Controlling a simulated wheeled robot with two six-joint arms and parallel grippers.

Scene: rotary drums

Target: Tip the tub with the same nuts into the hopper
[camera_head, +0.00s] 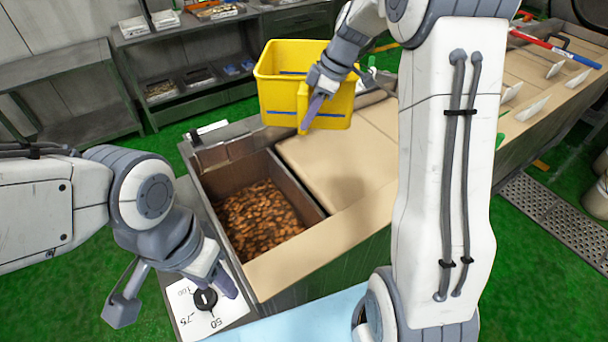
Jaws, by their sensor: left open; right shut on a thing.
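A yellow tub (278,85) is held above the far right part of the hopper, about upright; its contents are mostly hidden. My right gripper (312,112) is shut on the tub's near side. The open hopper (311,208) holds many brown nuts (262,218). My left gripper (172,290) is open and empty, low beside a white dial plate (184,322) with a black knob (206,299).
A tan cover (345,160) lies right of the hopper opening. A light blue surface (300,322) is at the near edge. Shelves with trays (160,88) stand at the back left. A conveyor with white flaps (535,75) runs to the right.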

